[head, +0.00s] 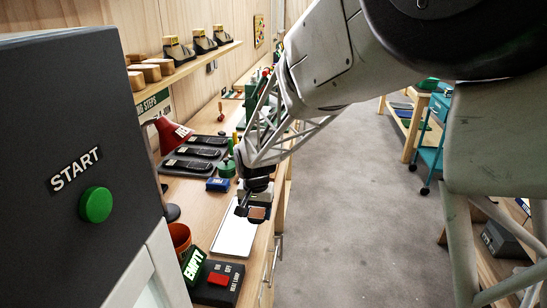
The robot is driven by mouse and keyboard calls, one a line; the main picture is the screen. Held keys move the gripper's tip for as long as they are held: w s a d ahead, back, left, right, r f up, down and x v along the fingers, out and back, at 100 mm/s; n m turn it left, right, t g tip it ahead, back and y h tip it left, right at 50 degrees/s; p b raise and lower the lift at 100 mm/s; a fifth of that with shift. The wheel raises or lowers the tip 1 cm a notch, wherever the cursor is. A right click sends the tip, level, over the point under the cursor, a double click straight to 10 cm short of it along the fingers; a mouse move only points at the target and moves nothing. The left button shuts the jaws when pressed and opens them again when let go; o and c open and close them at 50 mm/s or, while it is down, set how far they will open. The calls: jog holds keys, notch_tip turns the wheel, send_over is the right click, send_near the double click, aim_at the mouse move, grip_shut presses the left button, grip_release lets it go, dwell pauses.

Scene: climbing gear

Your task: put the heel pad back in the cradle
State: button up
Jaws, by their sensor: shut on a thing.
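My gripper (250,212) hangs above the white sheet or tray (232,241) on the wooden bench. It is shut on a small brown and dark piece (258,213), which looks like the heel pad. The fingers and my wrist hide part of it, and I cannot tell whether it touches the white surface. I cannot tell for sure which thing is the cradle. A dark tray (166,172) with several black sole-shaped pieces (195,152) lies further back on the bench, behind and left of my gripper.
A blue box (218,185) and a green round container (227,168) stand behind my gripper. A red lamp (171,134), an orange pot (181,237), a green EMPTY sign (193,267) and a red-switched heat lamp box (219,283) are nearby. The grey START cabinet (75,150) blocks the left.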

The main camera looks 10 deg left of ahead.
jog(key=w, duration=0.9)
jog(key=w+a, duration=0.1)
jog(key=w, duration=0.3)
jog(key=shift+w+r, duration=0.2)
jog(key=shift+w, duration=0.2)
jog(key=w, duration=0.8)
jog(key=w+d, duration=0.1)
jog(key=w, duration=0.3)
jog(key=shift+d+f, duration=0.1)
jog(key=shift+f, duration=0.25)
jog(key=shift+w+d+f, duration=0.1)
jog(key=shift+w+d, duration=0.05)
jog(key=shift+w, duration=0.55)
jog(key=shift+w, duration=0.1)
jog(key=shift+w+a+f, duration=0.25)
jog(key=shift+w+a, duration=0.7)
jog(key=shift+w, duration=1.5)
jog(key=shift+w+a+f, duration=0.3)
jog(key=shift+w+a, duration=0.65)
jog(key=shift+w, duration=1.5)
jog(key=shift+w+a+f, duration=0.25)
jog(key=shift+w+a, duration=0.7)
jog(key=shift+w, duration=1.5)
jog(key=shift+f, duration=1.7)
